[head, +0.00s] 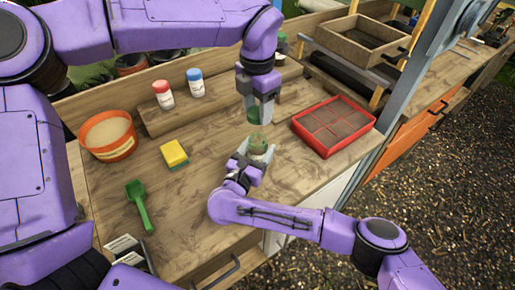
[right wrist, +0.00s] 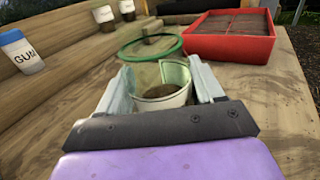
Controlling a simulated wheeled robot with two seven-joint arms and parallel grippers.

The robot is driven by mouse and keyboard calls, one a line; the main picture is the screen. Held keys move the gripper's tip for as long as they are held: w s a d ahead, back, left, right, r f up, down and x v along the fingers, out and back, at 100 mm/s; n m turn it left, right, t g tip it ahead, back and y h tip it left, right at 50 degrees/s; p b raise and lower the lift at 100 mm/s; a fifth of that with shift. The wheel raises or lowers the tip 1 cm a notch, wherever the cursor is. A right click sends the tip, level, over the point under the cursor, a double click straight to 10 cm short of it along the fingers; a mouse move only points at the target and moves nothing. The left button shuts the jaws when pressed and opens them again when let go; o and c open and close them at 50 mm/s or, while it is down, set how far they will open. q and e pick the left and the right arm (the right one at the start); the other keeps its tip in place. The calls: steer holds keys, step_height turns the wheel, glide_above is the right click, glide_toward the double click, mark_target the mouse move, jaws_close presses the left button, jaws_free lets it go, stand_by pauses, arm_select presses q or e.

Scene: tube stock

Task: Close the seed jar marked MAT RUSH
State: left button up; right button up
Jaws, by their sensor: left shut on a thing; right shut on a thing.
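The small open jar (right wrist: 163,97) is clear with a pale label and brown contents; no marking on it is readable. In the head view the jar (head: 258,143) is upright low over the bench, between the fingers of my right gripper (head: 252,160), which is shut on it. My right gripper's fingers (right wrist: 163,85) flank it in the right wrist view. My left gripper (head: 258,108) points down above the jar, shut on a green lid (head: 253,115). A green-rimmed clear disc, seemingly this lid (right wrist: 150,58), shows above and beyond the jar, apart from it.
A red-lidded jar (head: 163,95) and a blue-lidded jar (head: 195,83) stand on the wooden step. A red seed tray (head: 333,126) lies right of the grippers. A yellow sponge (head: 174,154), green scoop (head: 138,204) and orange pot (head: 107,135) are at left.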

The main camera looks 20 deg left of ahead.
arm_select(q)
glide_above(258, 136)
steer(key=shift+f, duration=2.35)
steer(key=shift+f, duration=0.85)
steer(key=shift+f, duration=0.6)
